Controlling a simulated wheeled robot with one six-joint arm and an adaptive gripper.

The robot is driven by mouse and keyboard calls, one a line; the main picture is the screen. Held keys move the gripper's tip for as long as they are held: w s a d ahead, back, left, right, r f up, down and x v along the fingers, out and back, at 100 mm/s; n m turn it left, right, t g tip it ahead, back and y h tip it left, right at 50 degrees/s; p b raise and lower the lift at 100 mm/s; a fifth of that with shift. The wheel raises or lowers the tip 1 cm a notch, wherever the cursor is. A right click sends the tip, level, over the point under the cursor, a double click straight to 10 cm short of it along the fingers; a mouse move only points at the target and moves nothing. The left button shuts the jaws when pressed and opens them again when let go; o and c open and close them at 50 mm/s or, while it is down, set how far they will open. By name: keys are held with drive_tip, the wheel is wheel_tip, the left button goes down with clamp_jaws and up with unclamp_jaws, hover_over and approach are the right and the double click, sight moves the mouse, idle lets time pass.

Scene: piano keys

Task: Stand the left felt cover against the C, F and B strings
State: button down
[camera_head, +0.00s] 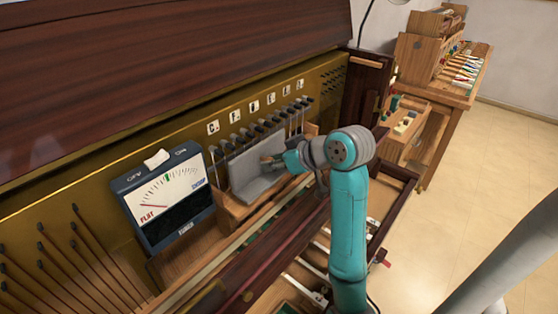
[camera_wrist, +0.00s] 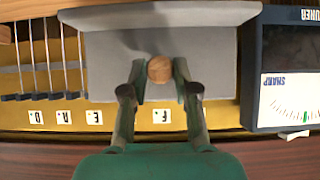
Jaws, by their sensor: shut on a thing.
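The grey felt cover (camera_head: 247,168) is at the left part of the row of strings, in a wooden holder (camera_head: 232,211). It looks L-shaped, with an upright panel and a foot toward me. It fills the middle of the wrist view (camera_wrist: 105,60), with a round wooden knob (camera_wrist: 160,69) on its face. My gripper (camera_head: 280,160) is shut on this knob; its fingers also show in the wrist view (camera_wrist: 158,92). The cover hides the strings behind it, so I cannot tell whether it touches them. Uncovered strings (camera_wrist: 48,65) show beside it.
A blue tuner (camera_head: 168,200) stands close to the left of the cover. Letter cards (camera_head: 253,107) run along the brass plate above the strings. A dark post (camera_head: 362,95) stands at the right end. A wooden bench (camera_head: 460,85) with tools is farther right.

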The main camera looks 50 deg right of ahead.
sight(258, 165)
drive_tip(key=shift+x, duration=2.8)
drive_tip(key=shift+d+f, duration=0.1)
drive_tip(key=shift+f, duration=0.5)
drive_tip(key=shift+f, duration=0.1)
drive_tip(key=shift+w, duration=0.9)
drive_tip(key=c, duration=0.8)
unclamp_jaws()
drive_tip(key=shift+s, duration=0.1)
drive_tip(key=shift+s+d+r, duration=0.1)
drive_tip(key=shift+s+r, duration=0.2)
drive_tip(key=shift+s, duration=1)
drive_tip(key=shift+s+a+r, duration=0.1)
drive_tip(key=shift+s+r, duration=0.25)
drive_tip(key=shift+s, duration=1)
drive_tip(key=shift+s+d+r, duration=0.1)
drive_tip(key=shift+s+r, duration=0.2)
drive_tip(key=shift+s, duration=1)
